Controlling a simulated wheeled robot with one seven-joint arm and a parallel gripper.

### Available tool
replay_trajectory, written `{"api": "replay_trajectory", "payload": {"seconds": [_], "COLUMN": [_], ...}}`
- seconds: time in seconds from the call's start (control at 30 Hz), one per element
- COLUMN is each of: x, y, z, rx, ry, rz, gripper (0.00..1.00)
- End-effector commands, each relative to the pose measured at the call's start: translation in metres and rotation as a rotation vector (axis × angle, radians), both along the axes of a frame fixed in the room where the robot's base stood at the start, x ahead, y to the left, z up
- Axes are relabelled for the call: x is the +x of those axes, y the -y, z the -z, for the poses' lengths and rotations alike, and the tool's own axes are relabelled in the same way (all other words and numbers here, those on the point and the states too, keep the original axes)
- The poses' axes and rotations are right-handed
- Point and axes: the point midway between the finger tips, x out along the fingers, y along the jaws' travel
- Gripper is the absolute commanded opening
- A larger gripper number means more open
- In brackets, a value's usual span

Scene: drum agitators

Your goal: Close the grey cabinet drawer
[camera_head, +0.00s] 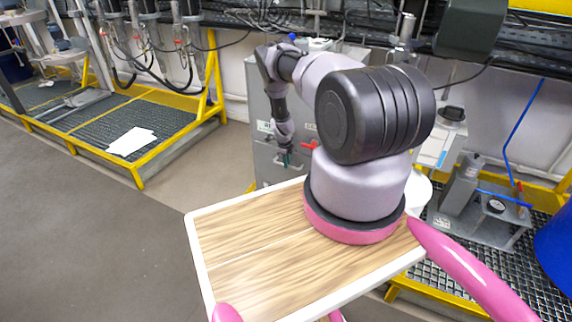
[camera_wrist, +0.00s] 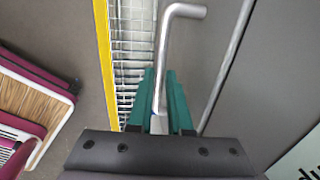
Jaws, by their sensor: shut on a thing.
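The grey cabinet (camera_head: 258,105) stands against the wall behind my arm in the head view, and my arm hides much of it. Its lower drawer front (camera_head: 266,168) shows beside my gripper (camera_head: 287,160). In the wrist view, my gripper's teal fingers (camera_wrist: 158,103) are closed around a bent silver metal handle (camera_wrist: 166,45). The handle rises between the fingers and bends to the right at its top. A flat grey face (camera_wrist: 262,85) fills the right side of the wrist view. Whether the drawer stands open is hard to tell.
A yellow-edged grating platform (camera_head: 95,115) with white paper sheets (camera_head: 131,141) lies at left. Another grating (camera_head: 475,250) with a grey device (camera_head: 470,205) is at right. A red handle (camera_head: 308,145) shows near my gripper. Open grey floor (camera_head: 90,235) lies at front left.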

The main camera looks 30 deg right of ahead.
Motion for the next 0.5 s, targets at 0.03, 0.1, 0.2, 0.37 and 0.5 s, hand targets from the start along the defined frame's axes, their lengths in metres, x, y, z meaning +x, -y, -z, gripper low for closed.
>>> {"api": "replay_trajectory", "payload": {"seconds": [0.03, 0.1, 0.2, 0.37, 0.5], "x": [0.0041, 0.0039, 0.0033, 0.0026, 0.0020], "y": [0.0044, 0.0045, 0.0036, 0.0029, 0.0017], "z": [-0.0026, -0.0026, -0.0021, -0.0016, -0.0068], "rx": [-0.008, -0.007, -0.006, -0.005, -0.004], "ry": [0.011, 0.010, 0.008, 0.006, 0.006], "rz": [-0.003, -0.003, -0.003, -0.002, -0.001], "gripper": [0.21, 0.47, 0.47, 0.47, 0.47]}}
